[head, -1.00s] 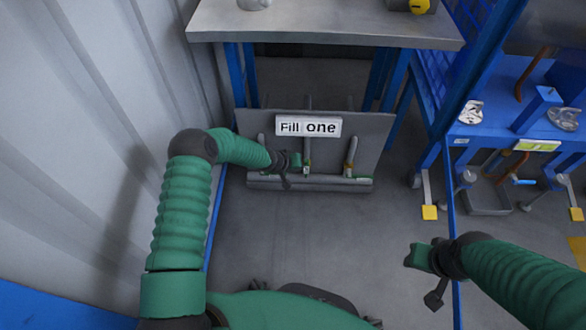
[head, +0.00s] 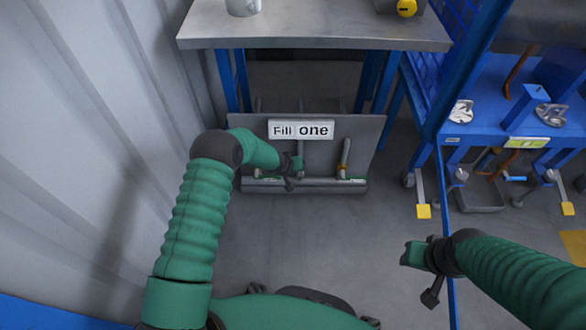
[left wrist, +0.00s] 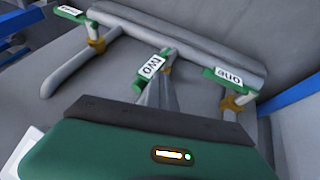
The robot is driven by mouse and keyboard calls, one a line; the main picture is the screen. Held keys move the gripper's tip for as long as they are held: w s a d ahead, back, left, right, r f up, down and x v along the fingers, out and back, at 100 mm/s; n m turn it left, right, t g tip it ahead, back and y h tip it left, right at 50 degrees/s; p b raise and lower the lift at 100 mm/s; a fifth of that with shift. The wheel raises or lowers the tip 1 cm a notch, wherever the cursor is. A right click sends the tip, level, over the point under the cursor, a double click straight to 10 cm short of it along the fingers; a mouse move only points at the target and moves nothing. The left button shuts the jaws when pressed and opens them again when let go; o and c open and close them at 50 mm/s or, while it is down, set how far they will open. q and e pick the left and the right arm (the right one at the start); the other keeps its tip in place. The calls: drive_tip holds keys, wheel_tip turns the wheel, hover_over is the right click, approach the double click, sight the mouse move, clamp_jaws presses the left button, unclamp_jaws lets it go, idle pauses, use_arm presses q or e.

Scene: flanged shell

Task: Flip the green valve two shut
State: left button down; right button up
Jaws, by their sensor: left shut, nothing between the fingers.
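The green valve two (left wrist: 152,66) has a handle labelled "two" at the middle pipe of a grey panel, slanting beside an orange collar in the left wrist view. Valve one (left wrist: 224,79) is to its right there. A third green handle (left wrist: 70,13) is at the upper left, its label hard to read. My left gripper (head: 299,163) is shut and empty at the panel's middle pipe, close to valve two. Whether it touches the handle I cannot tell. In the head view the gripper hides much of that valve. My right gripper (head: 408,254) hangs away from the panel; its jaws are unclear.
The grey panel (head: 365,130) with a "Fill one" sign (head: 301,130) stands on the floor below a grey-topped table (head: 310,25). A corrugated wall (head: 90,120) is close on the left. A blue workbench (head: 490,120) is on the right. Floor before the panel is clear.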

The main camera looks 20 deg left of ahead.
use_arm(q)
drive_tip(key=shift+w+d+r+m+y, duration=0.1)
drive_tip(key=shift+w+d+m+y, duration=0.05)
drive_tip(key=shift+d+y, duration=0.35)
drive_tip(key=shift+w+d+m+y, duration=0.1)
drive_tip(key=shift+d+m+y, duration=0.05)
drive_tip(key=shift+d+y, duration=0.35)
drive_tip(key=w+d+f+g+y+b, duration=0.1)
drive_tip(key=w+d+f+y+b, duration=0.1)
drive_tip(key=d+f+b, duration=0.3)
drive_tip(key=d+b, duration=0.2)
drive_tip(key=d, duration=0.1)
drive_tip(key=shift+w+f+m, duration=0.15)
drive_tip(key=shift+f+m, duration=0.05)
drive_tip(key=shift+m, duration=0.1)
